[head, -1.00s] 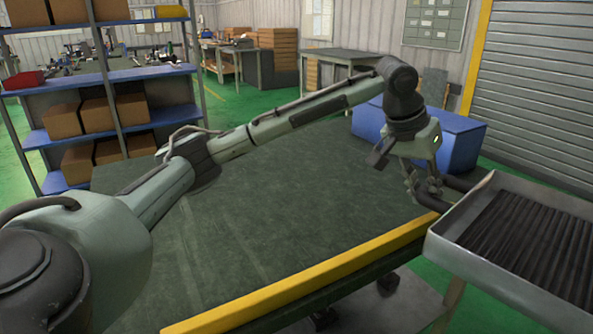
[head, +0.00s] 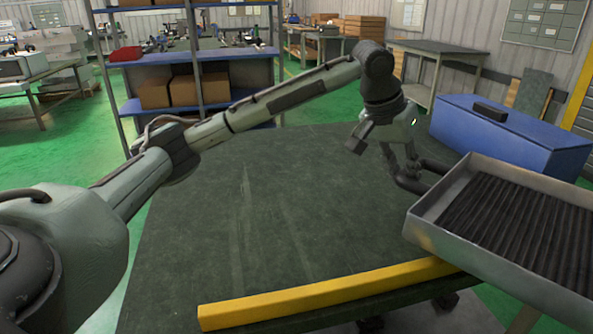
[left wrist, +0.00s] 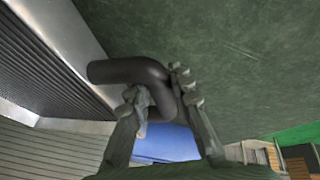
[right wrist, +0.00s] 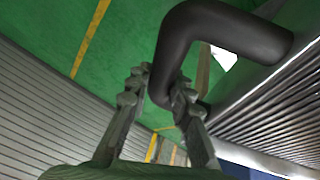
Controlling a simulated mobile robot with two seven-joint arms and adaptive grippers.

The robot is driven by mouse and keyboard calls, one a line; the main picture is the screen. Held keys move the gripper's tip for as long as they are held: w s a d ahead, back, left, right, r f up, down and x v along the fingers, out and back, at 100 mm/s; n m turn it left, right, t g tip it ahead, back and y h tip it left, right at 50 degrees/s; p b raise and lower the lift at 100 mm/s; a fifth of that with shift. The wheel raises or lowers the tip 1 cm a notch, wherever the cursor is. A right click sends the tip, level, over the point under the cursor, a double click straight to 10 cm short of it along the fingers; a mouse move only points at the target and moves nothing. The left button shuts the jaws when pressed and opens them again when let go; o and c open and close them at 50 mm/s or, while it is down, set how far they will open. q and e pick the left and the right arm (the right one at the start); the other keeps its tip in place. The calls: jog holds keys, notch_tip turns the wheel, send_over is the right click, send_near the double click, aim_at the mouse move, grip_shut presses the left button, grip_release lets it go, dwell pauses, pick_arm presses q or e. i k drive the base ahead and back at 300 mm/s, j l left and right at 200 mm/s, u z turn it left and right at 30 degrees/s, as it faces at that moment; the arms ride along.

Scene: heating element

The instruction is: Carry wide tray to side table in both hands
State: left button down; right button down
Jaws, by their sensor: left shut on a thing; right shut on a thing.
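The wide tray (head: 432,238) is a grey metal pan with a dark ribbed inside, at the right of the head view and cut off by its edge. It also shows in the left wrist view (left wrist: 72,30) and the right wrist view (right wrist: 305,65). My left gripper (head: 405,170) is shut on the tray's dark bent handle (left wrist: 125,72). My right gripper (right wrist: 160,88) is shut on the other dark handle (right wrist: 225,30); it is outside the head view. The tray looks roughly level. I cannot tell which table is the side table.
A blue box (head: 505,138) stands behind the tray. Shelving (head: 195,55) with cartons stands behind the table, and a grey bench (head: 440,48) stands farther back.

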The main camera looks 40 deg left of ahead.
aim_at(326, 182)
jog(key=i+l+u, duration=0.15)
jog(key=u, duration=0.3)
jog(key=i+l+u, duration=0.2)
jog(key=u, duration=0.25)
jog(key=i+l+u, duration=0.1)
jog(key=l+u, duration=0.15)
jog(key=u, duration=0.2)
jog(key=i+l+u, duration=0.1)
jog(key=l+u, duration=0.2)
jog(key=u, duration=0.15)
